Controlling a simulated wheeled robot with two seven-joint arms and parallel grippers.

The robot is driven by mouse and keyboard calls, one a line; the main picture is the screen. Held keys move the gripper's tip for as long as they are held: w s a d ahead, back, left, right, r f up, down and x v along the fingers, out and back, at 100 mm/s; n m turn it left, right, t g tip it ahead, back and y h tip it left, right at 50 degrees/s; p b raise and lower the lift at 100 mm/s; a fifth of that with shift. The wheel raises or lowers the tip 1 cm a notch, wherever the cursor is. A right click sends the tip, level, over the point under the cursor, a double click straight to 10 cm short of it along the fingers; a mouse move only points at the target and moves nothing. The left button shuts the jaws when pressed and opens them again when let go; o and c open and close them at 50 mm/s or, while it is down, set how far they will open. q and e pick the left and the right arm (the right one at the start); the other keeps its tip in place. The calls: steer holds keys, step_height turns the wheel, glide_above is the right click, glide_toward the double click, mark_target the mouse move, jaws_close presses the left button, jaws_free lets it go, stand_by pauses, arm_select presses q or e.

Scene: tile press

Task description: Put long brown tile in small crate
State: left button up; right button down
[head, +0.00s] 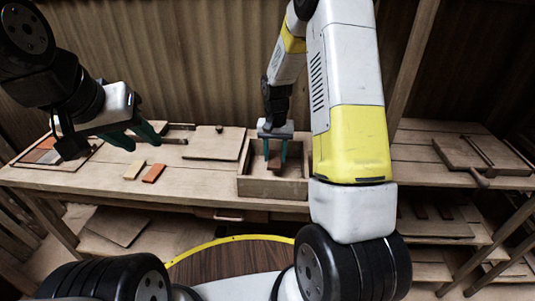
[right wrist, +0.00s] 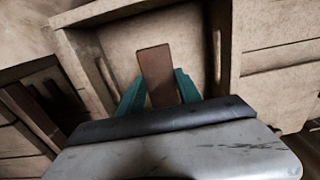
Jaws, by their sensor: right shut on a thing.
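The long brown tile (right wrist: 157,72) is between the green fingers of my right gripper (right wrist: 155,90) in the right wrist view. In the head view the tile (head: 274,164) shows between the fingertips of my right gripper (head: 275,160), which point down inside the small wooden crate (head: 272,188). My right gripper is shut on the tile. Whether the tile touches the crate floor cannot be told. My left gripper (head: 133,138) is open and empty above the left part of the bench.
An orange tile (head: 153,173) and a tan tile (head: 134,169) lie on the wooden bench (head: 200,184) left of the crate. A flat board (head: 214,143) lies behind them. A tray with coloured tiles (head: 40,151) is at the far left. A wooden press board (head: 478,153) stands at the right.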

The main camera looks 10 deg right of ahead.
steer(key=shift+f, duration=2.6)
steer(key=c, duration=0.8)
jaws_free()
steer(key=shift+f, duration=0.1)
step_height(320, 180, up, 12)
steer(key=shift+f, duration=0.1)
step_height(320, 180, up, 9)
steer(key=t, duration=0.1)
glide_above(274, 173)
steer(key=s, duration=0.5)
steer(key=s+r+n+t, duration=0.1)
steer(key=s+r, duration=0.3)
steer(key=s, duration=0.2)
steer(key=s+a+r+n+t+y, duration=0.1)
steer(key=s+r+t, duration=0.1)
steer(key=s+r, duration=0.2)
steer(key=s+a+r+n+t+y, duration=0.1)
steer(key=s+r, duration=0.3)
steer(key=s, duration=0.5)
steer(key=shift+s+a+n+t, duration=0.15)
steer(key=shift+s+n+t, duration=0.2)
steer(key=shift+t, duration=0.25)
